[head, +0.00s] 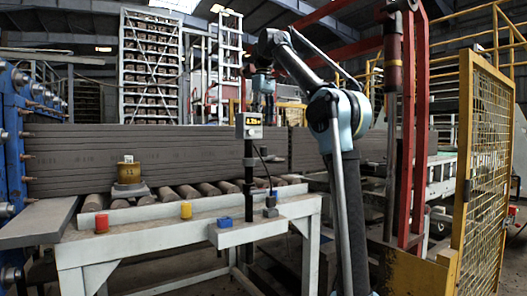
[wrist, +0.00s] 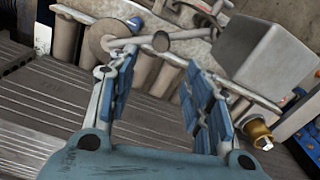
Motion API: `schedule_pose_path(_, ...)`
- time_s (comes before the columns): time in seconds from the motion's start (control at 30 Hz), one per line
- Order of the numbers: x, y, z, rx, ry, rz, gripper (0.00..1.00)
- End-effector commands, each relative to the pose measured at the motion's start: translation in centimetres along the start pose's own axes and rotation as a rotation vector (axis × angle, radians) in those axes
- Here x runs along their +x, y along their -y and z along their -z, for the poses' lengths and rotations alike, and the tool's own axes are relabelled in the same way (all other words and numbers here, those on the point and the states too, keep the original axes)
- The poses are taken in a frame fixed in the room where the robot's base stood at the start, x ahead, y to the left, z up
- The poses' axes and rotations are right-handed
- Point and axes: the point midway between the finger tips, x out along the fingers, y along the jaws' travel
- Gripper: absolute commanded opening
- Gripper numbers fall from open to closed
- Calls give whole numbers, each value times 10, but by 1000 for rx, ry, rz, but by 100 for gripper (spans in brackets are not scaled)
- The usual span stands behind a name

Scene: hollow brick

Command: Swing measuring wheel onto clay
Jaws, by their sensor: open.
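In the wrist view the measuring wheel, a grey-brown disc (wrist: 106,38), shows at upper left on a thin arm with a round brown knob (wrist: 161,41). The clay is a long grey ribbed column (head: 120,155) on the rollers in the head view. Its ribbed surface (wrist: 60,95) also fills the left of the wrist view. My gripper (wrist: 165,75) is open, with blue padded fingers apart and nothing held between them. In the head view my gripper (head: 263,88) hangs behind the display post and is partly hidden. The wheel is not clear in the head view.
A display box (head: 249,125) stands on a black post at the bench. A yellow mesh gate (head: 487,150) stands at right.

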Motion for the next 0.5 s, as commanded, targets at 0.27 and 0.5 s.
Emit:
schedule_pose_path(0.27, 34, 0, -1, 0, 0, 0, 46)
schedule_pose_path(0.5, 68, 0, -1, 0, 0, 0, 46)
